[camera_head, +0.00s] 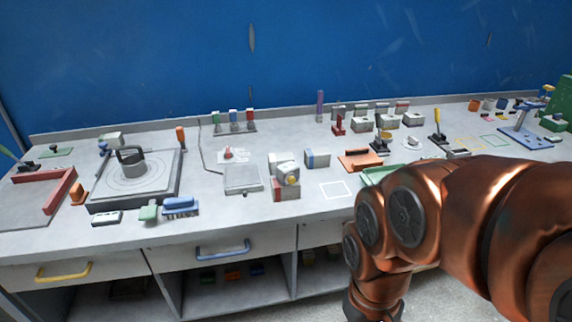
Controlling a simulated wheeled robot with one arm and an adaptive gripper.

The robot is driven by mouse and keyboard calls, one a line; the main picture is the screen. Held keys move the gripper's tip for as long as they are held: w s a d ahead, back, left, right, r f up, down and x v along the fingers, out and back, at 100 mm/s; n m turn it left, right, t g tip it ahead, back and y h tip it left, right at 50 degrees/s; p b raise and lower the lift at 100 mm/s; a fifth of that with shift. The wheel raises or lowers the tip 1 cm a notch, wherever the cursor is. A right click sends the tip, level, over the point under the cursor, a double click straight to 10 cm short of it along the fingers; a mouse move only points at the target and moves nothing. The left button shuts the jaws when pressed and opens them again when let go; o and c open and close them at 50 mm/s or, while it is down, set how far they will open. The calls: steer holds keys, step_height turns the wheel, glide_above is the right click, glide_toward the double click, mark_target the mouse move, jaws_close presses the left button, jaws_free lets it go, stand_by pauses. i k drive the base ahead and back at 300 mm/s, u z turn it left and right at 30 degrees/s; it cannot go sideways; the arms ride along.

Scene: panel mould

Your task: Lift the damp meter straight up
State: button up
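I cannot tell for certain which object is the damp meter. A small white device with dark marks (107,218) lies near the front edge at left. My copper arm fills the right foreground and bends down in front of the bench edge. My gripper is outside the picture, so its state and any hold do not show.
The grey bench (250,215) carries a square plate with a round dark-handled piece (131,160), a red angled bar (60,190), a flat grey scale-like plate (242,179) and an orange tray (360,159). My arm partly covers a green tray (380,175). Drawers (222,254) are below.

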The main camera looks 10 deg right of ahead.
mark_target(284, 170)
steer(key=k, duration=1.25)
steer(key=u, duration=0.95)
steer(key=i, duration=1.55)
steer(key=z, duration=0.8)
